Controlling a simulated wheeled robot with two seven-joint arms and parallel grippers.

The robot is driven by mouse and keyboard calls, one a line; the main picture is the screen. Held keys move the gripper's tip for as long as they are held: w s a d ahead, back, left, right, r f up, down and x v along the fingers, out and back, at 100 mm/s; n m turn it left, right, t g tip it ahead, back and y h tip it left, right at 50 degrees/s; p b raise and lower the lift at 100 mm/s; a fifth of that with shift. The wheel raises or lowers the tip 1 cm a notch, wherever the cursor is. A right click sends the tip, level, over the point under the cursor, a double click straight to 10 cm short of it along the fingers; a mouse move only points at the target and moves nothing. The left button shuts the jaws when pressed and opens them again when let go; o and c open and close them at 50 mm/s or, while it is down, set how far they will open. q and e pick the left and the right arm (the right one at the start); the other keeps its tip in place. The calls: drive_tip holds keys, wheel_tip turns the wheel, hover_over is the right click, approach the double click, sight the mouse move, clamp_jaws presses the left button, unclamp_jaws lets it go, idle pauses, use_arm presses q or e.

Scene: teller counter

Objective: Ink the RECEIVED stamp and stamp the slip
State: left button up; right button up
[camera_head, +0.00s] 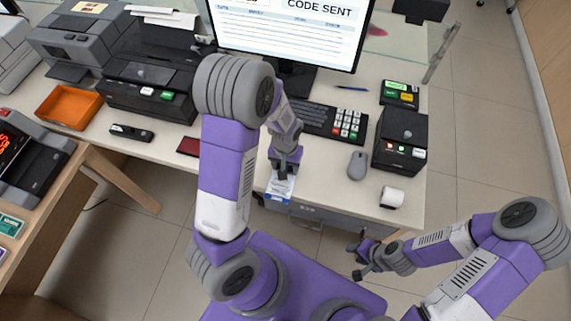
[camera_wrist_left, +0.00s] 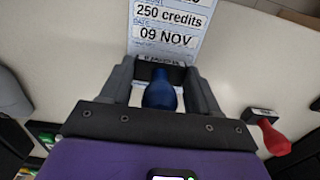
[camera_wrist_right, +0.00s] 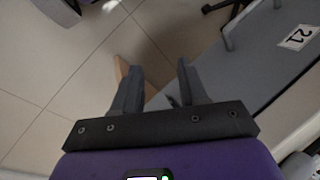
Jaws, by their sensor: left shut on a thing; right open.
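My left gripper (camera_head: 284,170) is shut on a stamp with a blue handle (camera_wrist_left: 160,92). It holds the stamp at the near end of the printed slip (camera_head: 280,188). In the left wrist view the slip (camera_wrist_left: 170,22) reads "250 credits" and "09 NOV". A light strip with small, unreadable print shows at the stamp's block, over the slip's lower edge. I cannot tell whether the stamp touches the slip. A second stamp with a red handle (camera_wrist_left: 275,140) is off to the right. My right gripper (camera_head: 360,260) is open and empty, away from the counter.
A dark red flat item (camera_head: 188,146) lies on the counter left of my left arm. A keyboard (camera_head: 330,120), a mouse (camera_head: 357,165), a card terminal (camera_head: 400,140) and a paper roll (camera_head: 391,197) stand to the right. An orange tray (camera_head: 68,106) is at the left.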

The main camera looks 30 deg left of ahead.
idle(0.4)
use_arm(q)
wheel_tip(320, 180, up, 7)
drive_tip(key=p, duration=0.6)
idle(0.8)
